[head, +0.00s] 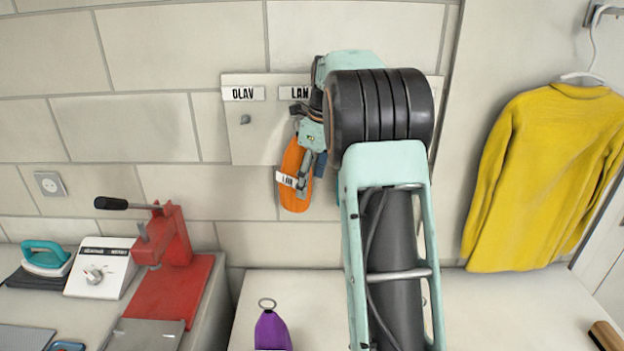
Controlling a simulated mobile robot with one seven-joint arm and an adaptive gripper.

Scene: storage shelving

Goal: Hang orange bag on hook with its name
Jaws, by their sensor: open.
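The orange bag (296,196) is upright against the wall board (262,143), below a partly covered label (294,93) that starts with "LAN". A white name tag (287,180) crosses the bag; its lettering is partly hidden. My gripper (304,183) is open at the bag's right side, with a finger in front of it. My arm hides the bag's top and any hook under that label, so I cannot tell whether the bag hangs on one. A bare hook (245,119) sits under the "OLAV" label (243,93).
A purple bag (272,330) with a ring lies on the table below. A red press (165,262), a white control box (100,267) and a teal iron (45,258) stand at the left. A yellow sweater (545,175) hangs at the right. The table right of my arm is largely clear.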

